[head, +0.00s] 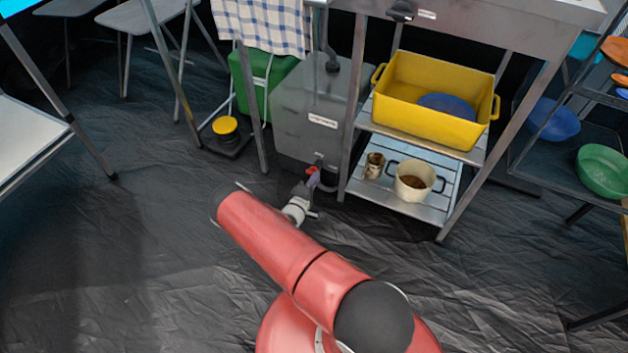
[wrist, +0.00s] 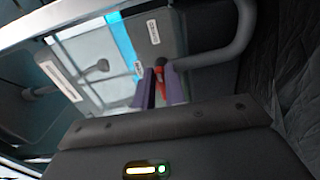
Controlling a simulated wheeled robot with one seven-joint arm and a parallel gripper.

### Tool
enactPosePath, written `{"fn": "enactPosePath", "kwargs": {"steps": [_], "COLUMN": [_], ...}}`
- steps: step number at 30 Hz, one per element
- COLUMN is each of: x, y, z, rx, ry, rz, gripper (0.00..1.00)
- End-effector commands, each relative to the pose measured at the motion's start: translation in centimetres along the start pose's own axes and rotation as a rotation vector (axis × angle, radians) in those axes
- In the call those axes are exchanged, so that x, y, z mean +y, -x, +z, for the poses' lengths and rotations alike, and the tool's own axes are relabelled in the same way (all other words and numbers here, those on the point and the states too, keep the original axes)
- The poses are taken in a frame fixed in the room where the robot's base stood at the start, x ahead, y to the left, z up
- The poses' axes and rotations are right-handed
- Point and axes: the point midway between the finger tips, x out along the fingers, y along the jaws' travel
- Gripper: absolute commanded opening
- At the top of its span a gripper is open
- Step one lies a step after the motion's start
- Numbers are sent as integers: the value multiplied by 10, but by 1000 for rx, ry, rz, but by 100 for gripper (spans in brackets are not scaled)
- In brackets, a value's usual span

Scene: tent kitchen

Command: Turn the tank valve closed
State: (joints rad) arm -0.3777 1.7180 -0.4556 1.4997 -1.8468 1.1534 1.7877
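The grey tank (head: 312,115) stands on the floor under the metal counter. Its red valve handle (head: 313,176) is low on the front, partly hidden by my gripper (head: 316,188). In the wrist view the red handle (wrist: 160,84) shows between the two purplish fingers of my gripper (wrist: 160,77), below the tank's grey face (wrist: 157,38). One finger is on each side of the handle, with a narrow space between them. I cannot tell whether they press on it. My red arm covers the floor in front of the tank.
A grey pipe (wrist: 225,45) curves nearby. Open floor lies left.

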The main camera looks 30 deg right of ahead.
Motion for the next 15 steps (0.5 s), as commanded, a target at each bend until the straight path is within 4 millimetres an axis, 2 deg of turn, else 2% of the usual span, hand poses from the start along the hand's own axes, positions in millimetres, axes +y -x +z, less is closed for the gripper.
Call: {"fn": "enactPosePath", "kwargs": {"steps": [1, 4, 12, 15], "x": [-1, 0, 0, 0], "y": [0, 0, 1, 7], "z": [0, 0, 0, -1], "rx": [0, 0, 1, 2], "ry": [1, 1, 2, 1], "rz": [-1, 0, 1, 0], "gripper": [19, 32, 32, 32]}}
